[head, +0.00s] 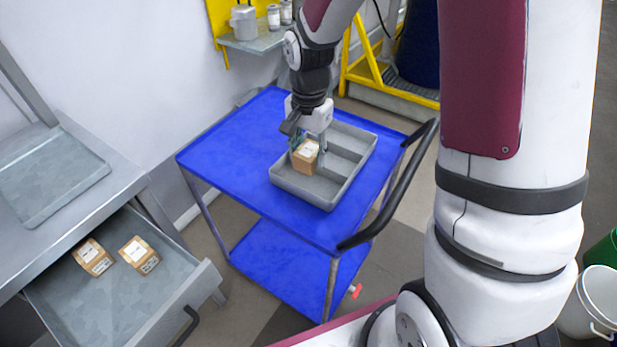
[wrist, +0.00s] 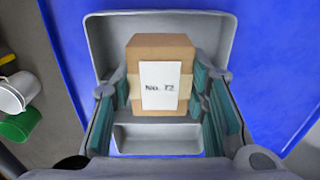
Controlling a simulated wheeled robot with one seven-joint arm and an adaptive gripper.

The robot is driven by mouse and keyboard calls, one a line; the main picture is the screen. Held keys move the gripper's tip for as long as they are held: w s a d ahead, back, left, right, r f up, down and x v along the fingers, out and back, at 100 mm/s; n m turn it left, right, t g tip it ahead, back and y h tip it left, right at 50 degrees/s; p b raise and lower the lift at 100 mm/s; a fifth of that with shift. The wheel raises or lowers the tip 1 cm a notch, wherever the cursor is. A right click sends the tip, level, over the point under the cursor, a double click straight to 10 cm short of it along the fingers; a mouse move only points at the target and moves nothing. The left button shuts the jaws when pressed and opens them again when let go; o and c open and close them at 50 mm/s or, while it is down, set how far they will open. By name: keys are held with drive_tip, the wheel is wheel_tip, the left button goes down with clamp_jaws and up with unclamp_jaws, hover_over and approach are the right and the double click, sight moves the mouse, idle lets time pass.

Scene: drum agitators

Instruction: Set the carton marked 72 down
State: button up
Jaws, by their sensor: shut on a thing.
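The brown carton marked "No. 72" (wrist: 160,52) has a white label and is held upright between the fingers of my gripper (wrist: 161,94). In the head view, the carton (head: 304,160) is at the left compartment of the grey divided tray (head: 330,205), with my gripper (head: 308,146) around its upper part. I cannot tell whether its base touches the tray floor. The tray rests on the blue cart top (head: 230,150) and has empty space in its other compartments.
An open grey drawer (head: 150,300) at lower left holds two similar cartons (head: 92,257) (head: 139,255). The cart's black handle (head: 395,195) is on its right side. A wall shelf (head: 258,42) with containers is behind. A white bucket (head: 590,305) stands at right.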

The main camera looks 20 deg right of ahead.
sight(308, 185)
drive_tip(key=shift+f, duration=3.55)
drive_tip(key=shift+f, duration=0.1)
drive_tip(key=o, duration=1.1)
drive_tip(key=shift+b, duration=0.3)
drive_tip(key=shift+o, duration=0.2)
